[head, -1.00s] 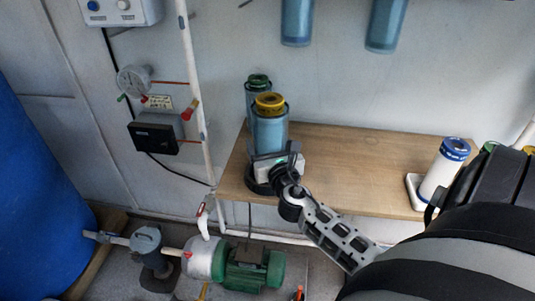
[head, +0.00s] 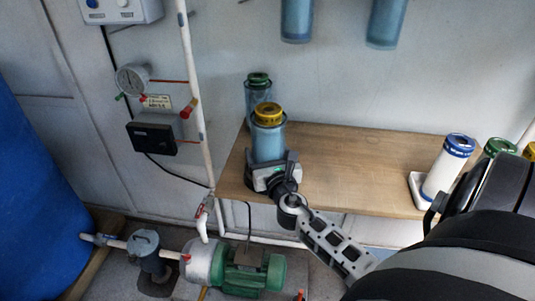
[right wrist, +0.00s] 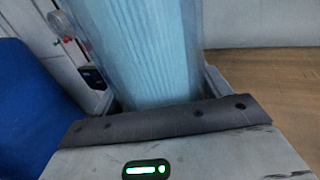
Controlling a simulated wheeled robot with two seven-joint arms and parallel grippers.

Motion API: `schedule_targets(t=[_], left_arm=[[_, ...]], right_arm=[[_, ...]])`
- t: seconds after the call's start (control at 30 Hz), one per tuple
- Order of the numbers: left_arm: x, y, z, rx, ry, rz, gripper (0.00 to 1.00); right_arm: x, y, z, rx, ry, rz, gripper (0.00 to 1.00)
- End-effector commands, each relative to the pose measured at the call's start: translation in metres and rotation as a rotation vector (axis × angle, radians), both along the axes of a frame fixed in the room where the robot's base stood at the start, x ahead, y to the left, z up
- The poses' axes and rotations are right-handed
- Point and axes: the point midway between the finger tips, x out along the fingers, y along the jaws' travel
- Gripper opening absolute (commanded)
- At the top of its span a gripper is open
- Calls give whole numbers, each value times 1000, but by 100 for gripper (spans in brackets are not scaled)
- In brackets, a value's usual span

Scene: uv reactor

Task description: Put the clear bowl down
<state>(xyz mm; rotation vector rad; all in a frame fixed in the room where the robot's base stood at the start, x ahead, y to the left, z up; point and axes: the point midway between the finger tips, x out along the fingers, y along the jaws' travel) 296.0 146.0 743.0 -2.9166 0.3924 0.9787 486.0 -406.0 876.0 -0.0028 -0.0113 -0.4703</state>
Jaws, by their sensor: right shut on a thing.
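The clear bowl (head: 266,142) is a bluish see-through cylinder with a yellow-topped cartridge (head: 268,112) inside. It stands about upright over the front left end of the wooden bench. My right gripper (head: 272,172) is shut on its lower part from the front. The right wrist view shows the bowl's blue wall (right wrist: 145,50) between the fingers. The gripper hides the bowl's bottom, so I cannot tell whether it touches the bench. My left gripper is not in view.
A similar bowl with a green-topped cartridge (head: 258,86) stands close behind. A white cartridge with a blue top (head: 446,165) stands in a white holder at the bench's right. The bench middle (head: 350,165) is clear. A green pump (head: 250,270) sits below the front edge.

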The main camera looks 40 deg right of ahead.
Motion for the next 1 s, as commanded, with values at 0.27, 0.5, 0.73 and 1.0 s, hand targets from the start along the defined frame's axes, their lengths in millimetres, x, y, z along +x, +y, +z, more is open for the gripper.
schedule_targets(t=[0.27,0.5,0.73,1.0], left_arm=[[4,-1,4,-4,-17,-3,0],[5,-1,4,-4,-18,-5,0],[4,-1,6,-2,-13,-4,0],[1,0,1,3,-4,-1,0]], right_arm=[[-2,2,-16,10,21,1,82],[-3,3,-18,15,23,4,98],[-3,4,-14,19,22,6,98],[-35,19,-5,16,21,5,98]])
